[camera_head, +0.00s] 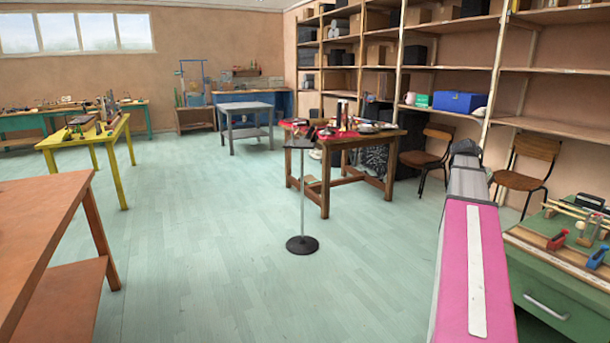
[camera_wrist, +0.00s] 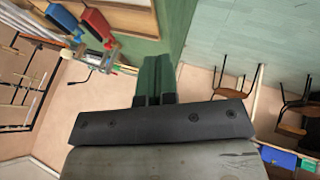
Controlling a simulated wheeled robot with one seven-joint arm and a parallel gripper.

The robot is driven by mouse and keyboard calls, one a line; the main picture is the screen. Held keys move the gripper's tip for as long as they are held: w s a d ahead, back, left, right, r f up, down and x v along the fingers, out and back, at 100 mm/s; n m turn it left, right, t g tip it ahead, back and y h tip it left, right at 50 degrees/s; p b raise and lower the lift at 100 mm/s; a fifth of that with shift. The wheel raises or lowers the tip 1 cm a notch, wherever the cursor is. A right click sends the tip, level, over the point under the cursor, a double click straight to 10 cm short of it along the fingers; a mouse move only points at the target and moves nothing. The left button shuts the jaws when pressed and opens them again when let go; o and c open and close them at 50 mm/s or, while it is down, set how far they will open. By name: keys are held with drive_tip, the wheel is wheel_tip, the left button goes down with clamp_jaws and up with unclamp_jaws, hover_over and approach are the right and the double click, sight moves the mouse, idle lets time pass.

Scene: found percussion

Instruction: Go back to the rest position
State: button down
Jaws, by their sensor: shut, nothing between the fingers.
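My gripper (camera_head: 466,148) is at the far end of my raised pink and grey arm, at the right of the head view, in front of the shelving. In the wrist view its two dark fingers (camera_wrist: 156,75) lie side by side, shut with nothing between them. The gripper is in open air and touches nothing that I can see.
A green cabinet (camera_head: 555,300) with clamps and tools on top stands right of my arm. Wooden chairs (camera_head: 528,172) stand behind it. A black stand (camera_head: 302,244) is mid-floor before a wooden table (camera_head: 360,142). An orange-brown bench (camera_head: 45,215) is at left. The floor between is clear.

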drive_tip(key=s+a+f+n+t+y, duration=0.15)
drive_tip(key=a+f+n, duration=0.25)
drive_tip(key=a+f, duration=1)
drive_tip(key=s+a+f+n+y, duration=0.35)
drive_tip(key=a+f, duration=0.85)
drive_tip(key=a, duration=0.5)
drive_tip(key=s+a+f+n, duration=0.2)
drive_tip(key=s+a+f, duration=0.1)
drive_tip(key=a, duration=0.2)
drive_tip(key=s+a+f+n+y, duration=0.1)
drive_tip(key=s+a+f, duration=0.2)
drive_tip(key=a+f, duration=0.1)
drive_tip(key=shift+s+a+f+n, duration=0.15)
drive_tip(key=shift+a+f+n, duration=0.2)
drive_tip(key=shift+a, duration=0.55)
